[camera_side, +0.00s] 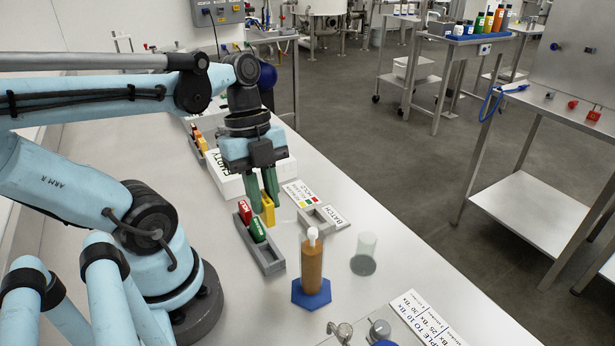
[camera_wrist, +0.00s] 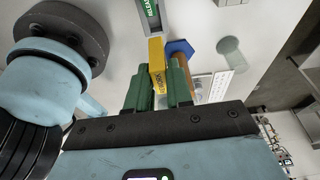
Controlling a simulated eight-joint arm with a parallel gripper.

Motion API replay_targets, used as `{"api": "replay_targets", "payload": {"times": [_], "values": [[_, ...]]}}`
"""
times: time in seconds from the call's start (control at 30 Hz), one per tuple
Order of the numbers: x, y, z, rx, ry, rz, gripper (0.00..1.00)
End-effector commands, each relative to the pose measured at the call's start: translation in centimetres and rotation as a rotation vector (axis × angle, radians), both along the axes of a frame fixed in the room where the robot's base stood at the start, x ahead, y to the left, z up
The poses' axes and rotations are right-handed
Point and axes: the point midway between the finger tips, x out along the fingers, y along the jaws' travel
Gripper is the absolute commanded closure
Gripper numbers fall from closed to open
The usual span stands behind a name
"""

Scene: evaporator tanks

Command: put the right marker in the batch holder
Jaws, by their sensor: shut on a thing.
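My gripper (camera_side: 265,200) points down with its green fingers shut on a yellow marker (camera_side: 268,214). In the wrist view the yellow marker (camera_wrist: 156,52) shows between the fingers (camera_wrist: 160,82). The marker is upright, close to the right side of a grey rack (camera_side: 268,262); a gap under it cannot be told. The rack holds a red marker (camera_side: 244,211) and a green marker (camera_side: 257,229), which also shows in the wrist view (camera_wrist: 149,9). The small grey batch holder (camera_side: 311,224), beside a "BATCH" label (camera_side: 336,217), stands right of the gripper and looks empty.
A brown-filled cylinder (camera_side: 312,265) on a blue hexagonal base (camera_side: 311,293) stands in front of the holder. A clear glass (camera_side: 364,252) stands to its right. A white box (camera_side: 228,180) and a colour-key card (camera_side: 301,193) lie near the gripper. The bench's right edge is close.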

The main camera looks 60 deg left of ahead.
Motion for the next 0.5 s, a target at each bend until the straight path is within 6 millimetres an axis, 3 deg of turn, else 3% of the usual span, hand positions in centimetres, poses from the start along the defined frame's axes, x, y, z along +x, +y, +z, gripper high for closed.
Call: {"api": "replay_targets", "payload": {"times": [0.27, 0.5], "values": [[3.9, 1.3, 0.3, -0.011, 0.0, 0.0, 1.0], [8.1, 2.7, -0.6, -0.024, -0.001, 0.0, 1.0]]}}
